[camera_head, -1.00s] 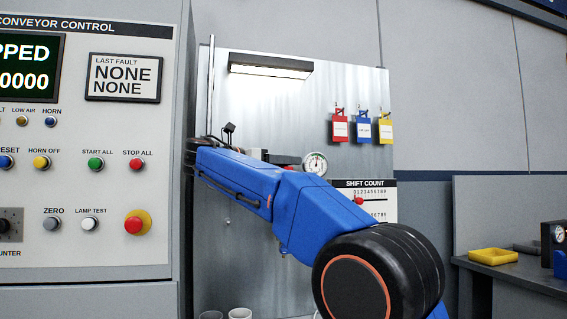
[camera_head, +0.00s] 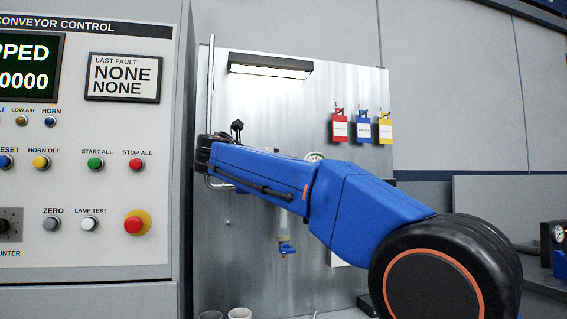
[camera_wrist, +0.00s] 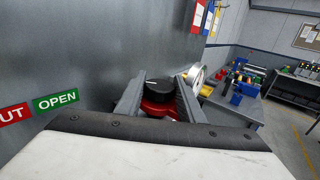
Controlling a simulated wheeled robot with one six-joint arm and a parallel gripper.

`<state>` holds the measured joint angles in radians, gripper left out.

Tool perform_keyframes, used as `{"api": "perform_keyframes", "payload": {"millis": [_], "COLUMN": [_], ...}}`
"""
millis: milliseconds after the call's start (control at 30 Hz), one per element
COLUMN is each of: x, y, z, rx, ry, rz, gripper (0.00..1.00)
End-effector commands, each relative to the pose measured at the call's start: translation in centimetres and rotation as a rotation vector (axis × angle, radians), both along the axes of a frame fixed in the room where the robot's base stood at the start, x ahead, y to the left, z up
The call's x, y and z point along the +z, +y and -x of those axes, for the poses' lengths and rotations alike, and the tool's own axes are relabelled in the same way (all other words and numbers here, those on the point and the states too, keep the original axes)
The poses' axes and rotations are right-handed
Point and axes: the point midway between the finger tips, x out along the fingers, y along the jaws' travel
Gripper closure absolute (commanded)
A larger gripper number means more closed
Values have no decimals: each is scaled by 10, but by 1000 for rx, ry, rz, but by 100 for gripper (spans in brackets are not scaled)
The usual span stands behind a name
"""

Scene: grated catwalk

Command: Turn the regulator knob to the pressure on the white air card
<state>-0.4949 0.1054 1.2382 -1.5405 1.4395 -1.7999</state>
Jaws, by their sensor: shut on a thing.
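In the wrist view, a round black knob (camera_wrist: 159,91) with a white pointer mark sits above a red part (camera_wrist: 157,108). My gripper (camera_wrist: 161,80) has a finger on each side of the knob and is shut on it. Beside the right finger is a round gauge (camera_wrist: 196,78), seen edge-on, so its reading cannot be told. In the head view, the gauge (camera_head: 314,156) is mostly hidden behind my blue arm, which also hides the knob. A clear bowl (camera_head: 283,222) with a blue tap (camera_head: 286,249) hangs below. I cannot pick out a white air card.
Red (camera_head: 340,126), blue (camera_head: 363,127) and yellow (camera_head: 385,128) tags with white labels hang on the metal panel (camera_head: 250,270). The conveyor control cabinet (camera_head: 120,235) stands close at left. A green OPEN sign (camera_wrist: 56,100) shows in the wrist view.

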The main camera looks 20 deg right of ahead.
Motion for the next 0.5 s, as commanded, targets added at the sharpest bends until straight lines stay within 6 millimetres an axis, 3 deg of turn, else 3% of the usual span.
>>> {"api": "perform_keyframes", "payload": {"millis": [500], "x": [0], "y": [-3], "z": [2], "rx": [475], "ry": [-1], "rz": [-2], "gripper": [88]}}
